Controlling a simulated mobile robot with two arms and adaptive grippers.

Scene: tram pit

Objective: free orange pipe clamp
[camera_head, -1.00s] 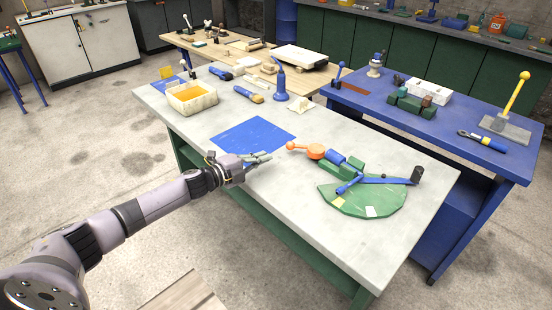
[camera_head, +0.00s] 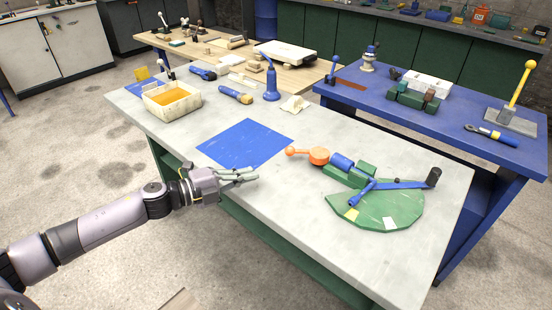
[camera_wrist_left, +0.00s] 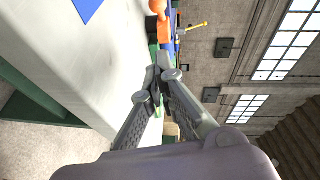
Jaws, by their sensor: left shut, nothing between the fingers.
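The orange pipe clamp (camera_head: 318,156) sits on the light grey workbench (camera_head: 290,215), with an orange ball-ended lever (camera_head: 291,151) on its left. It joins a blue cylinder (camera_head: 342,162) and green block in line to its right. In the left wrist view the orange part (camera_wrist_left: 158,8) shows at the top, beyond the fingers. My left gripper (camera_head: 255,174) is shut and empty at the bench's near edge, left of the clamp and apart from it. Its closed fingers (camera_wrist_left: 161,82) fill the middle of the wrist view. My right gripper is not in view.
A green round plate (camera_head: 385,212) with a blue lever (camera_head: 400,185) lies right of the clamp. A blue mat (camera_head: 245,143) lies flat behind my gripper. A cream bin (camera_head: 172,99), brushes and a blue oil can (camera_head: 271,85) stand farther back.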

